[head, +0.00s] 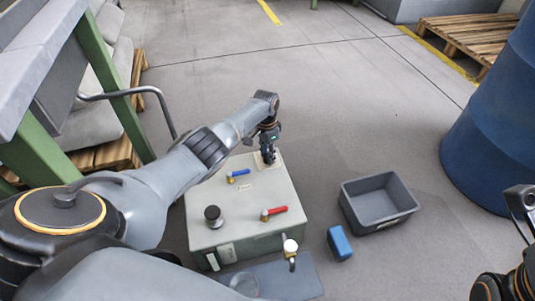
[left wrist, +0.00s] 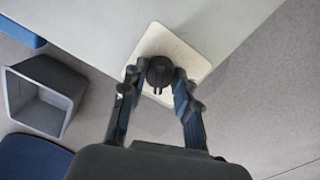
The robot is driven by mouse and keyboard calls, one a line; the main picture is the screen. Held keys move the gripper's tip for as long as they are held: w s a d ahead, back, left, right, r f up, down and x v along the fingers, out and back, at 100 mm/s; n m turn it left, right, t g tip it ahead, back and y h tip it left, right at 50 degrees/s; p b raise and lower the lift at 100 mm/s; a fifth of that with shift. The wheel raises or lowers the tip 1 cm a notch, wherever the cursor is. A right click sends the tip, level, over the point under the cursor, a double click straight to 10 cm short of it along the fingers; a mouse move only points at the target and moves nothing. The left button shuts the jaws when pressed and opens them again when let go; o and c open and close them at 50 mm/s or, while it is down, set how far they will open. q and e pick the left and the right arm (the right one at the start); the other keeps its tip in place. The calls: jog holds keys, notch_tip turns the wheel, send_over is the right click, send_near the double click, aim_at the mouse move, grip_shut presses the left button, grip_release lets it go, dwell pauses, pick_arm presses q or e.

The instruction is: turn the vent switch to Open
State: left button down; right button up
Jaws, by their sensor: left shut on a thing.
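The vent switch (left wrist: 160,72) is a round black knob on a pale square plate (left wrist: 192,60) in the left wrist view. The plate sits at the far edge of the grey-green box (head: 235,203) in the head view. My left gripper (head: 268,156) reaches down onto the switch from above and mostly hides it in the head view. In the left wrist view my left gripper (left wrist: 158,88) has a finger on each side of the knob and is shut on it. Any label or pointer mark on the plate is too blurred to read. My right gripper (head: 505,287) shows only partly at the lower right corner.
The box top also carries a blue-handled valve (head: 239,174), a red-handled valve (head: 274,212) and a black knob (head: 213,215). A grey bin (head: 372,224) and a blue block (head: 339,243) stand to its right. A blue drum (head: 495,130) stands farther right. Open floor lies beyond the box.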

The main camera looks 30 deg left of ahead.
pick_arm(q)
jog(key=c, duration=1)
grip_release()
jog(key=r, duration=1.2)
jog(key=shift+w+a, duration=0.1)
jog(key=shift+a, duration=0.15)
